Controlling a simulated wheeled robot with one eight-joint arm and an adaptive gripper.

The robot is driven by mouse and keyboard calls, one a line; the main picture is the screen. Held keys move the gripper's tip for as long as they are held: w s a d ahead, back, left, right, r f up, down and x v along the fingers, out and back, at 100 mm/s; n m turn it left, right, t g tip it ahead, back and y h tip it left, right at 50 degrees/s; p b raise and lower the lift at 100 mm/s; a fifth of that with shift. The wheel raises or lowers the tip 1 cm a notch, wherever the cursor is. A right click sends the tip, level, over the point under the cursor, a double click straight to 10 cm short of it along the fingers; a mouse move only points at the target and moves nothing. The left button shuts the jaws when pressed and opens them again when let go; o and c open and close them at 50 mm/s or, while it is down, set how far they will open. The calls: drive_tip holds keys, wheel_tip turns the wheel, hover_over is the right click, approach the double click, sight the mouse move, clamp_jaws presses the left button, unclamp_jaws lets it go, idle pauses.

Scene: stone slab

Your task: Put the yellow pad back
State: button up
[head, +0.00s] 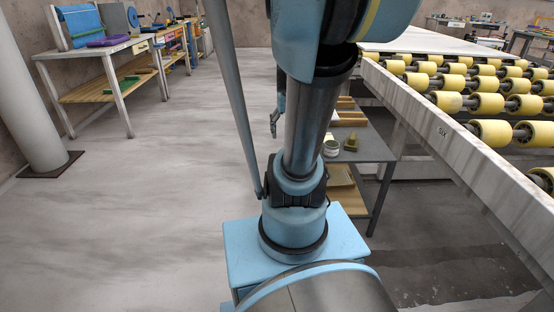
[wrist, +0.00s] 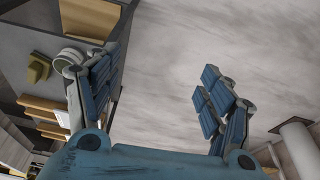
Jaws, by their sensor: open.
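A small dull yellow-olive piece (head: 350,142) with a raised top sits on a low grey table (head: 372,150) just right of my arm. It may be the yellow pad; I cannot tell for sure. In the wrist view it shows (wrist: 38,70) at the left. My gripper (head: 274,122) hangs left of that table, partly hidden by my arm. In the wrist view my gripper (wrist: 155,90) is open, its blue-padded fingers wide apart, with nothing between them but floor in the background.
A white round tub (head: 331,149) stands beside the olive piece. Wooden trays (head: 350,118) lie further back on the table. A stone-edged conveyor with yellow rollers (head: 490,131) runs along the right. A workbench (head: 90,51) stands at far left. The floor on the left is clear.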

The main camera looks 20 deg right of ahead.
drive_tip(key=s+a+f+n, duration=0.2)
drive_tip(key=s+a+f, duration=0.2)
drive_tip(key=s, duration=0.6)
drive_tip(key=a, duration=0.2)
drive_tip(key=shift+s+a+f+g, duration=0.2)
drive_tip(key=shift+s+a+g, duration=0.1)
drive_tip(key=shift+s+a, duration=0.1)
